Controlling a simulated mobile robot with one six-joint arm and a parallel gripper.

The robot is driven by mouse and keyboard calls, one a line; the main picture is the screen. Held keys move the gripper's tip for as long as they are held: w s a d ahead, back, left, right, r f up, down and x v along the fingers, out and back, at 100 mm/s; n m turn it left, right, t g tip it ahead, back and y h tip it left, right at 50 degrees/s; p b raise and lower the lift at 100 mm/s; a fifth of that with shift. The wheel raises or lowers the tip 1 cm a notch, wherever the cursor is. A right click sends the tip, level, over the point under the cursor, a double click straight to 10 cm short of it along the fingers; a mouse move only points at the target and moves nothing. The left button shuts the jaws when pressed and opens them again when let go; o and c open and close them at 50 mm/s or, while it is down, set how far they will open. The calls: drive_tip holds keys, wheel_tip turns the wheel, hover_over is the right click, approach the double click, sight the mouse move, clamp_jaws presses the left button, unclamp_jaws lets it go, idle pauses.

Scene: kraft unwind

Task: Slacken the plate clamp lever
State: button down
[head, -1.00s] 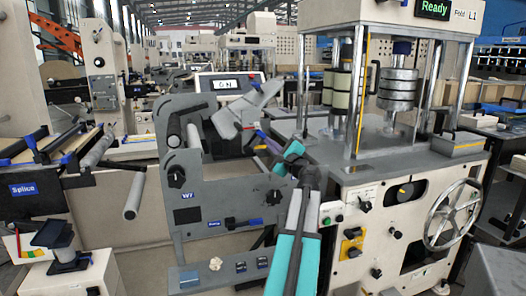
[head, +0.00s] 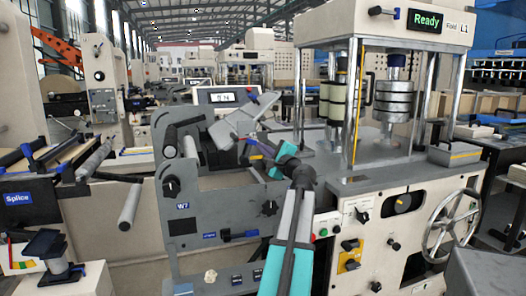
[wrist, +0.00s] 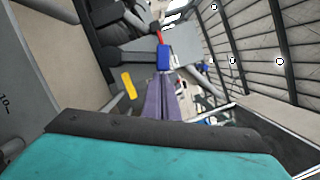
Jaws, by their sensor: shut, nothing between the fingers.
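My gripper (head: 255,148) is in front of the grey tilted plate (head: 226,132) on the grey side frame (head: 220,190). In the wrist view its purple fingers (wrist: 163,98) are together and empty. A blue block (wrist: 164,58) with a red piece beyond it lies just past the fingertips, close to a grey plate (wrist: 184,46). I cannot tell whether the fingers touch it or whether it is the clamp lever.
A display box (head: 221,96) stands behind the plate. The press cabinet (head: 390,235) with posts, knobs and a handwheel (head: 448,221) is on the right. A grey roller (head: 130,207) juts out at left. A yellow piece (wrist: 129,85) is left of the fingers.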

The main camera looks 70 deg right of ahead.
idle(0.4)
drive_tip(key=s+a+f+b, duration=0.2)
drive_tip(key=s+a, duration=0.1)
drive_tip(key=s, duration=0.8)
drive_tip(key=shift+a+f, duration=0.15)
drive_tip(key=shift+a, duration=0.15)
idle(0.8)
